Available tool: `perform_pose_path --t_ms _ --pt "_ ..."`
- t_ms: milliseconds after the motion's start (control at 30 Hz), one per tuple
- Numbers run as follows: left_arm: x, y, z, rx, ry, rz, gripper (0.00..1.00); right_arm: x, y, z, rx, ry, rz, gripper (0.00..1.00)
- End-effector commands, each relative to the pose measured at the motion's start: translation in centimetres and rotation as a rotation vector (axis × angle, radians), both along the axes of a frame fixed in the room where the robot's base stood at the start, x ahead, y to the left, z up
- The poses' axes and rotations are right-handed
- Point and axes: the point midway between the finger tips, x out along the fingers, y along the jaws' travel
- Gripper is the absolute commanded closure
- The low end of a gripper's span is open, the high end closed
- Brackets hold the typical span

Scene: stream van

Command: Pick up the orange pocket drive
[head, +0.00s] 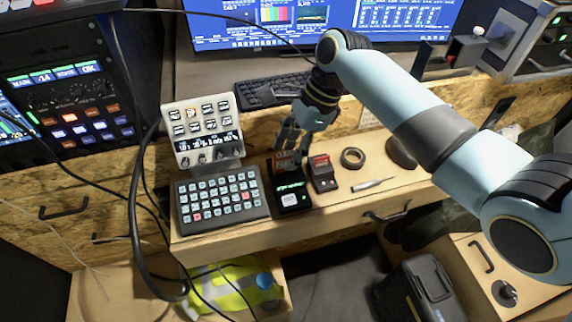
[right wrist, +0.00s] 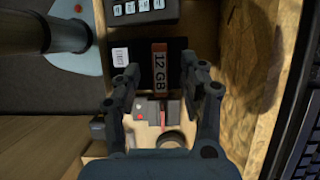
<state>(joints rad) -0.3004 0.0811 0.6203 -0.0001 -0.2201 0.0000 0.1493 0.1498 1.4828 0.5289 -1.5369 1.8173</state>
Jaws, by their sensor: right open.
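The orange pocket drive (right wrist: 159,66) shows in the right wrist view as an orange and dark block with "12 GB" on its face. It sits at the black unit with a white button (right wrist: 120,57). In the head view the drive (head: 286,162) is partly hidden behind my right gripper (head: 287,148), at the back of that black unit (head: 290,197). My right gripper is open above the drive. In the right wrist view its fingers (right wrist: 160,88) lie either side of the drive's near end, with gaps. I cannot tell whether they touch it. My left gripper is not in view.
A small dark box with a red top (head: 322,173) stands close right of the black unit. A tape roll (head: 352,158) and a light-handled tool (head: 372,184) lie further right. A keypad (head: 222,198) is close left. A keyboard (head: 268,92) lies behind.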

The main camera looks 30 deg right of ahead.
Motion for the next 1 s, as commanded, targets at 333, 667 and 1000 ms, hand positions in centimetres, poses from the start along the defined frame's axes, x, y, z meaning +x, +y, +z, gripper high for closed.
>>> perform_pose_path --t_ms 333,667,1000 --pt "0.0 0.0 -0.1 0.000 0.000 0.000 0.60 0.2 0.8 -2.1 0.000 -0.002 0.001 0.58" --pt "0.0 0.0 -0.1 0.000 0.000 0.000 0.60 0.2 0.8 -2.1 0.000 -0.001 0.001 0.90" --pt "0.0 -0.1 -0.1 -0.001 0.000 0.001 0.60 0.2 0.8 -2.1 0.000 -0.001 0.001 1.00"
